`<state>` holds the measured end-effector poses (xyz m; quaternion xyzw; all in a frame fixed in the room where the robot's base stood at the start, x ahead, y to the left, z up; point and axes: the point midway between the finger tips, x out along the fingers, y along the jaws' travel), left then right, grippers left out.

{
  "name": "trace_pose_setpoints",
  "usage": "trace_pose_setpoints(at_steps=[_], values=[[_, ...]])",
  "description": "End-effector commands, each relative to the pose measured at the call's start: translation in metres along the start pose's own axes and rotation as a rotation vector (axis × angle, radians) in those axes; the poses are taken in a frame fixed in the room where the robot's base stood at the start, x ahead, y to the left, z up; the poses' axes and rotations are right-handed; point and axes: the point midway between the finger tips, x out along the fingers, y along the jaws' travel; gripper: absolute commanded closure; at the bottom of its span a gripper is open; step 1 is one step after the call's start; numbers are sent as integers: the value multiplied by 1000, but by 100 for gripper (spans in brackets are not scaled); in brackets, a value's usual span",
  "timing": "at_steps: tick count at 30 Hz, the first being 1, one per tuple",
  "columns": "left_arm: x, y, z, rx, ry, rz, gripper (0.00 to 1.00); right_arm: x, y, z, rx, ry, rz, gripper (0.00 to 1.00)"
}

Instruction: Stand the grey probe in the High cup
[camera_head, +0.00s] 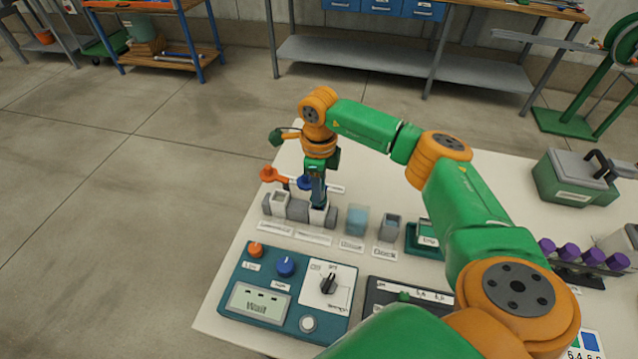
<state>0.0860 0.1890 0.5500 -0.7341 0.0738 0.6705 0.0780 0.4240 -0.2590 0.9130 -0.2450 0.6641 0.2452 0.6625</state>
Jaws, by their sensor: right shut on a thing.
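My right gripper (318,203) points down at the row of small cups on the white bench. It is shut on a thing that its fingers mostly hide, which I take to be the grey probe. The fingertips are right over or inside a pale cup (317,216) in a grey block; I cannot tell how deep. This cup's label is too small to read, so I cannot confirm it is the High cup. Another pale cup (280,203) stands to its left. My left gripper is not in view.
Orange (272,175) and blue (304,183) handles stand close behind the cups. A bluish clear cup (356,220) and the Dock holder (388,228) stand to the right. A teal control box (252,331) with knobs and a screen reading "Wait" lies in front.

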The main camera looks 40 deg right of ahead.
Motion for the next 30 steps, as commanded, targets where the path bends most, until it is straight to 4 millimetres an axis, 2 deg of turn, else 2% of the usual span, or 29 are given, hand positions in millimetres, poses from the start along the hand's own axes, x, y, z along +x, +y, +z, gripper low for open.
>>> trace_pose_setpoints(at_steps=[1,3,12,13,16,25,30], values=[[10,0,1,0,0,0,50,11,0,0,0,0,0,100],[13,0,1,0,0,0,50,16,0,0,0,0,0,100],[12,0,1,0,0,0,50,16,0,0,0,0,0,100],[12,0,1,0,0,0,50,16,0,0,0,0,0,60],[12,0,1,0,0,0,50,16,0,0,0,0,0,33],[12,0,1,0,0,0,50,15,0,0,0,0,0,33],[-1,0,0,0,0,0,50,0,0,0,0,0,0,33]])
